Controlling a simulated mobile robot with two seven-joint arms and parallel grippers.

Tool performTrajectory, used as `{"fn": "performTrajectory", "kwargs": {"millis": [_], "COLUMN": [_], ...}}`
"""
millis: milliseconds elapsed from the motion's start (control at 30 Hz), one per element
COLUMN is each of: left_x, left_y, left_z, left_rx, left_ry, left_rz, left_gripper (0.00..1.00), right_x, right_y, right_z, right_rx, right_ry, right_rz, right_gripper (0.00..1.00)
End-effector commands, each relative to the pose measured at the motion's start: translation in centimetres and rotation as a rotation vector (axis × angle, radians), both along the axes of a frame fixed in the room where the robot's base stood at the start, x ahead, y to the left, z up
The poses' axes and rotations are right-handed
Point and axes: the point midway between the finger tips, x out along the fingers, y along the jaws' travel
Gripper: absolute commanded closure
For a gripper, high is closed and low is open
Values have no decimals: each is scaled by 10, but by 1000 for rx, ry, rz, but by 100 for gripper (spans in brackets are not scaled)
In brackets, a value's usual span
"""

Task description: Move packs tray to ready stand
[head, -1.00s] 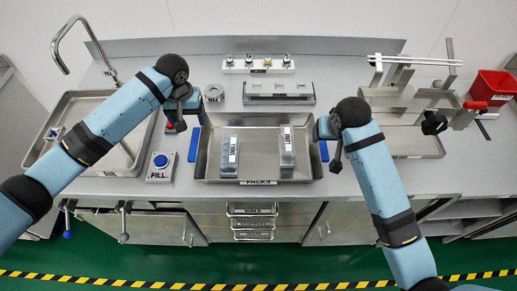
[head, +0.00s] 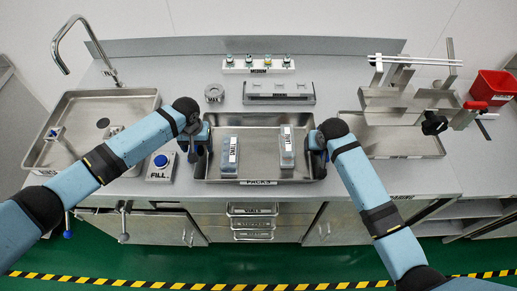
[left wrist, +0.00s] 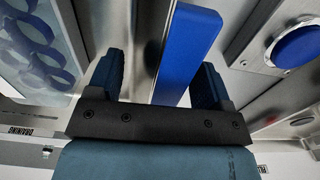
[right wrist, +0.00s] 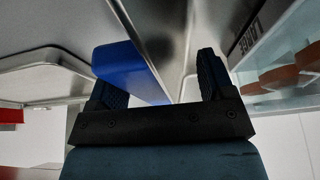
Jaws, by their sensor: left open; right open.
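The packs tray (head: 260,160) is a shallow metal tray on the counter's middle, labelled PACKS in front. It holds two clear packs, a left one (head: 230,155) and a right one (head: 287,147). My left gripper (head: 198,150) is open at the tray's left side; in the left wrist view its fingers (left wrist: 160,70) stand either side of a blue handle (left wrist: 188,48). My right gripper (head: 318,150) is open at the right side; in the right wrist view a blue handle (right wrist: 128,68) lies between its fingers (right wrist: 160,75), nearer the left finger. I cannot tell which fixture is the ready stand.
A low metal rack (head: 279,98) and a button panel (head: 257,65) stand behind the tray. A FILL button box (head: 161,166) and sink (head: 85,105) are left. A metal fixture with rods (head: 405,105) and a red bin (head: 492,87) are right.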

Motion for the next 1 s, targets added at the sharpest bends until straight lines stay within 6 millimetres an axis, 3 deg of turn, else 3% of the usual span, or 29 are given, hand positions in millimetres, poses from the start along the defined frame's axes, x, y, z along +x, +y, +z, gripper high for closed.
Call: {"fn": "performTrajectory", "kwargs": {"millis": [233, 567, 1000], "left_x": [0, 0, 1], "left_y": [0, 0, 0], "left_z": [-1, 0, 4], "left_rx": [0, 1, 1], "left_ry": [0, 0, -2], "left_rz": [0, 0, 0], "left_gripper": [27, 100, 100], "right_x": [0, 0, 1], "right_y": [0, 0, 0], "right_z": [-1, 0, 4], "right_rx": [0, 0, -2], "right_ry": [0, 0, -3], "right_rz": [0, 0, 1], "right_gripper": [25, 99, 100]}}
